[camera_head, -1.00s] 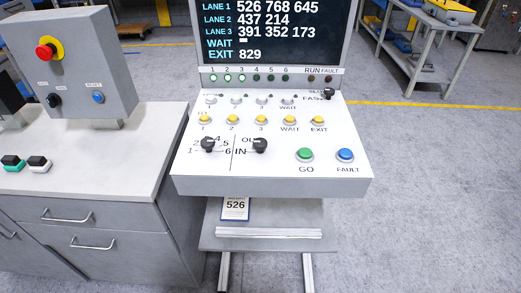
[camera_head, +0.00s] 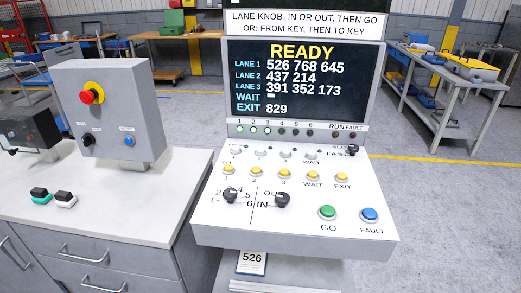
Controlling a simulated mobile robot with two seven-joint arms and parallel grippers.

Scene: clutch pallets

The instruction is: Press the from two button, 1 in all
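The white sloped control panel (camera_head: 300,227) stands in the middle of the view. Its upper row has small pale buttons; the second from the left (camera_head: 261,153) is in the number 2 column. Below is a row of yellow buttons marked 1, 2, 3, WAIT and EXIT; the yellow 2 button (camera_head: 256,172) is second from the left. The row names are too small to read surely. The screen (camera_head: 300,80) above says READY, with lane 2 listing 437 214. Neither of my grippers is in view, and nothing touches the panel.
Two black knobs (camera_head: 282,200), a green GO button (camera_head: 327,212) and a blue FAULT button (camera_head: 369,214) sit lower on the panel. A grey box with a red stop button (camera_head: 92,96) stands on the left counter (camera_head: 130,205).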

